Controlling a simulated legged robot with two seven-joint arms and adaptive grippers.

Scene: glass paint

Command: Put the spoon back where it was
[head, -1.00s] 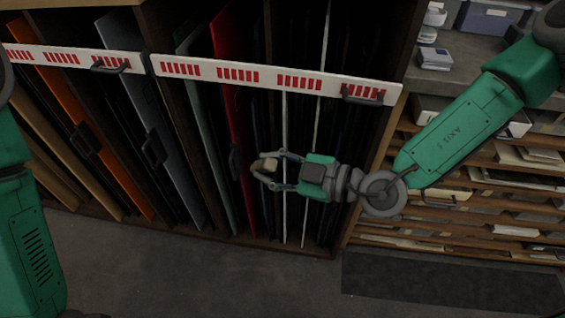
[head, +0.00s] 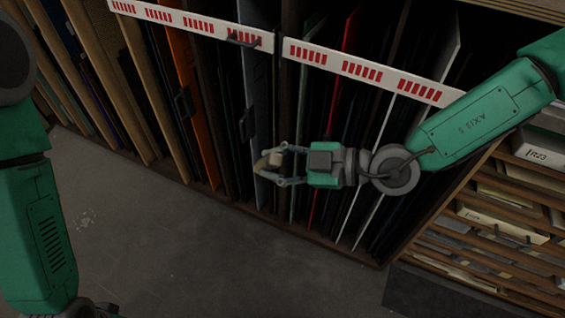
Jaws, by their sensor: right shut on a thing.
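My right gripper (head: 270,165) is in front of the upright panels in the rack, its fingers pointing left. It is shut on a small beige thing (head: 272,158) at its fingertips. The thing is too small here to tell whether it is a spoon. I see no clear spoon shape anywhere. My left arm hangs down the left side of the picture, and its fingers are out of view below.
A rack of upright panels, one orange (head: 192,108), fills the back. White bars with red marks (head: 378,74) cross its front. A shelf unit with papers and a labelled box (head: 540,155) stands right. The grey floor (head: 170,235) is clear; a dark mat (head: 440,297) lies at lower right.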

